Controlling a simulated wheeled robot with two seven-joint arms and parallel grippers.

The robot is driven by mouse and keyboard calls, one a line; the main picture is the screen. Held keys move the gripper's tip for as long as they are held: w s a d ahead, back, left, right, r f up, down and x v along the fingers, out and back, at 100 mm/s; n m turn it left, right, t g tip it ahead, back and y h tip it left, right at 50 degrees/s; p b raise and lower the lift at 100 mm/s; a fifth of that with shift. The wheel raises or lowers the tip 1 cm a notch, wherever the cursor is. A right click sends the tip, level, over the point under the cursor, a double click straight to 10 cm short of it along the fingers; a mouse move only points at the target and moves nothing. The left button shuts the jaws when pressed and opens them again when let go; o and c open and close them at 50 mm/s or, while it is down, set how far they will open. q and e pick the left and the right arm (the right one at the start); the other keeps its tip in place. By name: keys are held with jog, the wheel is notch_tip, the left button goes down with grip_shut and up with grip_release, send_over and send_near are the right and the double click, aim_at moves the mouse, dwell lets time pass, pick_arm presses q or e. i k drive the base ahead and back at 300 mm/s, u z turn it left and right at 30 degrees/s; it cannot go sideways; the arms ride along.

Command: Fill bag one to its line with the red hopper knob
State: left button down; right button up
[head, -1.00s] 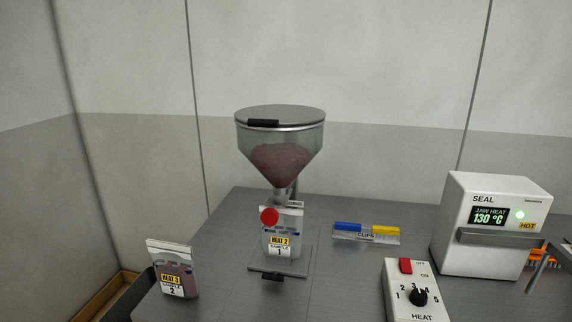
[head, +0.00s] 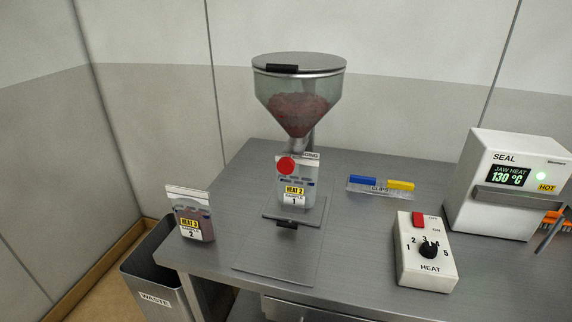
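Bag one (head: 294,183), a clear pouch labelled "HEAT 2" and "SAMPLE 1", stands upright under the spout of the hopper (head: 297,105). The hopper is a clear cone with a metal lid, partly filled with reddish-brown material. The red hopper knob (head: 285,165) is at the spout and covers the bag's upper left. Neither of my grippers is in view.
Bag two (head: 190,215), labelled "HEAT 3", stands at the table's left edge with reddish contents. A clip holder (head: 380,187) with blue and yellow clips, a heat dial box (head: 426,265) and a white sealer reading 130 °C (head: 510,185) are to the right. A waste bin (head: 155,280) stands at lower left.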

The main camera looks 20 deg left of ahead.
aim_at(285, 166)
jog(key=z, duration=1.65)
jog(key=i, duration=0.7)
jog(key=u, duration=2.5)
